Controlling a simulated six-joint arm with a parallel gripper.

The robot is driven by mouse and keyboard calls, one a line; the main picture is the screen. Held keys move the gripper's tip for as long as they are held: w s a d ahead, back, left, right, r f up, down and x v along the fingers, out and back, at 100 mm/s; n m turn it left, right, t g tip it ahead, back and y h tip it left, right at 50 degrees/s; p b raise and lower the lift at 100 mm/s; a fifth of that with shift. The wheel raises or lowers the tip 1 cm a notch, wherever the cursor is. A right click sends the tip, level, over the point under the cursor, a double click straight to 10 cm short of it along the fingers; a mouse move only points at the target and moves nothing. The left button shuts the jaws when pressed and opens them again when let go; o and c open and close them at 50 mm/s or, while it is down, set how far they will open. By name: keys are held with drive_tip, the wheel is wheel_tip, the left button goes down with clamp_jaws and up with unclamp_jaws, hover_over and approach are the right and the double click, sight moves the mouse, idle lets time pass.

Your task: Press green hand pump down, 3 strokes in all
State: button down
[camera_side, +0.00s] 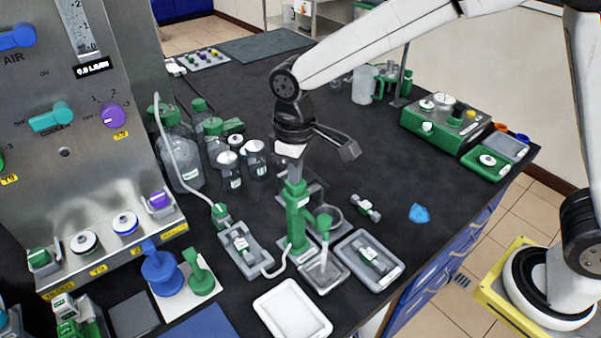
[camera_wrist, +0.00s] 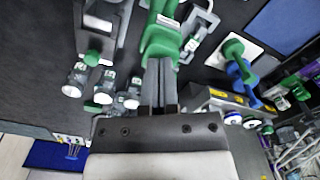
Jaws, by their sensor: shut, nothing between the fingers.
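The green hand pump (camera_side: 297,212) stands upright near the middle of the dark bench, with a pale tube at its base. My gripper (camera_side: 294,177) points down over it in the side view, with its shut fingers at the top of the pump. Whether they touch it I cannot tell. In the wrist view, the fingertips of my gripper (camera_wrist: 160,62) are together with nothing between them. The green pump (camera_wrist: 161,38) shows just beyond them, its top partly hidden by the fingers.
Bottles and jars (camera_side: 228,165) stand close behind and left of the pump. Shallow trays (camera_side: 292,309) lie in front and beside it. The steel control panel (camera_side: 85,150) rises at far left. Bench is clearer to the right.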

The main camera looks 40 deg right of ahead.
drive_tip(key=shift+f, duration=0.4)
drive_tip(key=shift+r, duration=2.1)
drive_tip(key=shift+f, duration=0.4)
drive_tip(key=shift+f, duration=0.4)
